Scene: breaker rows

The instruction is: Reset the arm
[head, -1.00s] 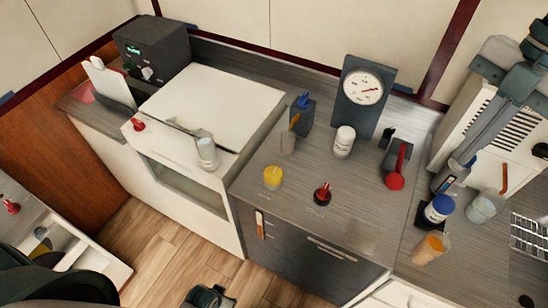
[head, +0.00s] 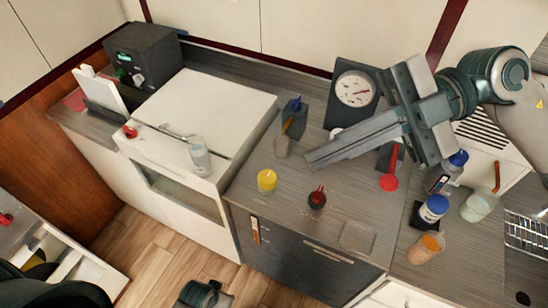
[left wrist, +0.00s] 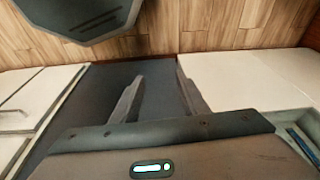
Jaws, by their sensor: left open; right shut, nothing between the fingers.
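My right arm comes in from the right in the head view. Its gripper (head: 310,159) is shut and empty, its long grey fingers reaching left above the middle counter, in front of the gauge. The fingers hide most of a white jar (head: 336,132). My left gripper (left wrist: 159,72) shows in the left wrist view with its two fingers apart and nothing between them. Beyond them are a dark cabinet front and the wood floor.
Under and around the right gripper stand a dial gauge (head: 355,88), a red-handled lever (head: 390,170), a red knob (head: 317,197), a yellow-topped cup (head: 267,181) and a blue-capped jar (head: 433,208). The white box top (head: 212,105) at left has open space above it.

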